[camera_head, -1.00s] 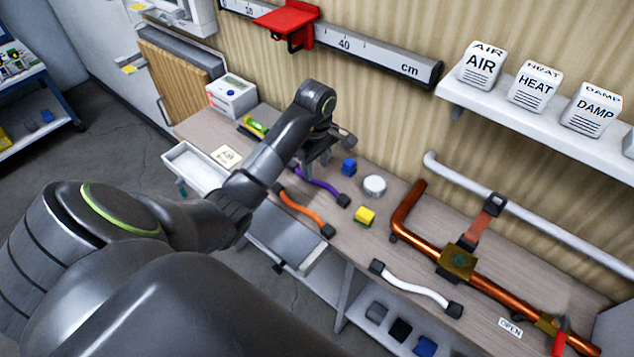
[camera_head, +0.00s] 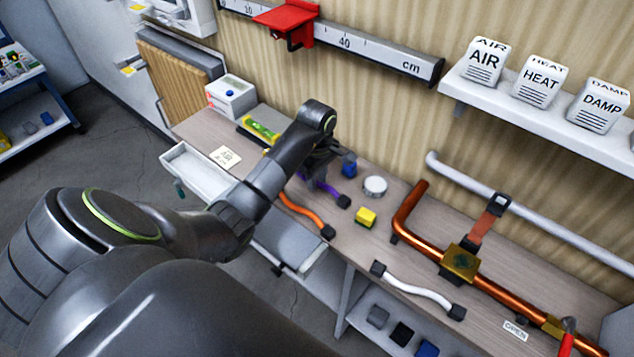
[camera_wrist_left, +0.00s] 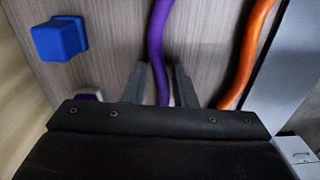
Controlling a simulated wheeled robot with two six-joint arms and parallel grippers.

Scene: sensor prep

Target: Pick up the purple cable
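The purple cable (camera_head: 329,189) lies on the workbench, its black end plug (camera_head: 344,201) showing and its other part hidden behind my left arm. My left gripper (camera_head: 318,180) is low over the cable. In the left wrist view the purple cable (camera_wrist_left: 160,45) runs between the two fingertips of my left gripper (camera_wrist_left: 159,82). The fingers are apart, with a gap showing on each side of the cable. I cannot tell how far above the bench they are. My right gripper is not in view.
An orange cable (camera_head: 300,212) lies close beside the purple one. A blue cube (camera_head: 349,168), yellow cube (camera_head: 366,217) and white round puck (camera_head: 375,186) stand nearby. A white cable (camera_head: 415,290) and copper pipe (camera_head: 408,212) lie to the right. An open drawer (camera_head: 197,170) sticks out at left.

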